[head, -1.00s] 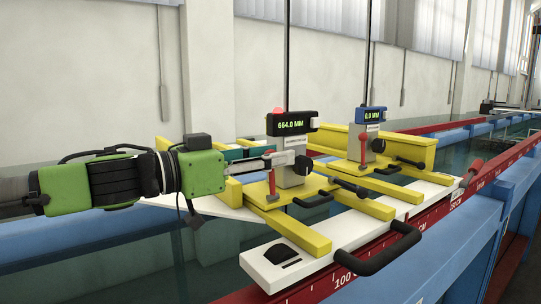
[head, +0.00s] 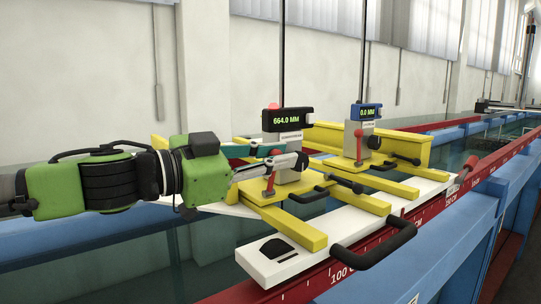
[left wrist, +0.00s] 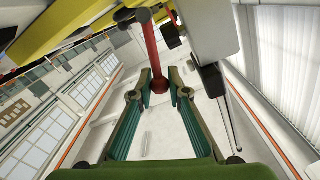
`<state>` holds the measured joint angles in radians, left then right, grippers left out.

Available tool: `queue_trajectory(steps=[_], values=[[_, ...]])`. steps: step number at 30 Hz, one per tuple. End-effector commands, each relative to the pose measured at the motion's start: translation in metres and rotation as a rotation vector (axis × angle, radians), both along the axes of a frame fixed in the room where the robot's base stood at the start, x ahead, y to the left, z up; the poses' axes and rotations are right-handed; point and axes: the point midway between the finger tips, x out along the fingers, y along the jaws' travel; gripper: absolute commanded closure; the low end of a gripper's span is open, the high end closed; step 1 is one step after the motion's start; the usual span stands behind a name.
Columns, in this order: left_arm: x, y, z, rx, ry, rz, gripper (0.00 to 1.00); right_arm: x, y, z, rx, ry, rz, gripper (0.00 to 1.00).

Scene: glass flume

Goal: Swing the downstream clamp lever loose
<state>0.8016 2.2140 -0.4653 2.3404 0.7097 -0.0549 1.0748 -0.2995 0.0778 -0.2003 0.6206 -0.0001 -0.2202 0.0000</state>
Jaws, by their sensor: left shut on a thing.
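The black readout carriage (head: 287,119) shows 664.0 MM, and its small label is too blurred to read surely. A red clamp lever (head: 270,182) stands on its yellow frame, in front of the grey post. In the left wrist view the lever (left wrist: 150,40) ends in a red ball between my fingertips. My left gripper (head: 286,156) reaches in from the left at the post and is shut on that ball; its teal finger pads (left wrist: 159,88) show on both sides. The exact contact is partly hidden in the head view. My right gripper is not in view.
A second carriage with a blue readout (head: 366,112) at 0.0 MM has its own red lever (head: 359,148) to the right. Black handles (head: 380,245) stick out in front of the white plate (head: 340,228). The red scale rail (head: 428,213) and blue flume beam run along the right.

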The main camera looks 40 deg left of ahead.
Motion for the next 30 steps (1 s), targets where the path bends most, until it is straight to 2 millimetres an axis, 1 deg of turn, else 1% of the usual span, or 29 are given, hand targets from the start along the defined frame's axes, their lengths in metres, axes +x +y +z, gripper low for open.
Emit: queue_trajectory(steps=[1,6,12,18,29,30], values=[[-0.001,-0.003,-0.003,0.032,-0.007,0.0,1.0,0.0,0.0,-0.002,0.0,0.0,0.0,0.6],[-0.003,-0.01,-0.005,0.129,-0.036,0.0,1.0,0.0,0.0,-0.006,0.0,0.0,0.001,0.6],[-0.004,-0.015,-0.008,0.203,-0.057,0.0,1.0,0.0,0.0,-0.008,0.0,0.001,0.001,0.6],[-0.005,-0.017,-0.009,0.233,-0.066,0.0,1.0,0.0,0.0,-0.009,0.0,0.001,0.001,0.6],[-0.005,-0.017,-0.009,0.235,-0.066,0.0,1.0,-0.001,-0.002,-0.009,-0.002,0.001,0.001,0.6],[-0.005,-0.017,-0.009,0.234,-0.066,0.0,0.76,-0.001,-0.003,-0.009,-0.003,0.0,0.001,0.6]])
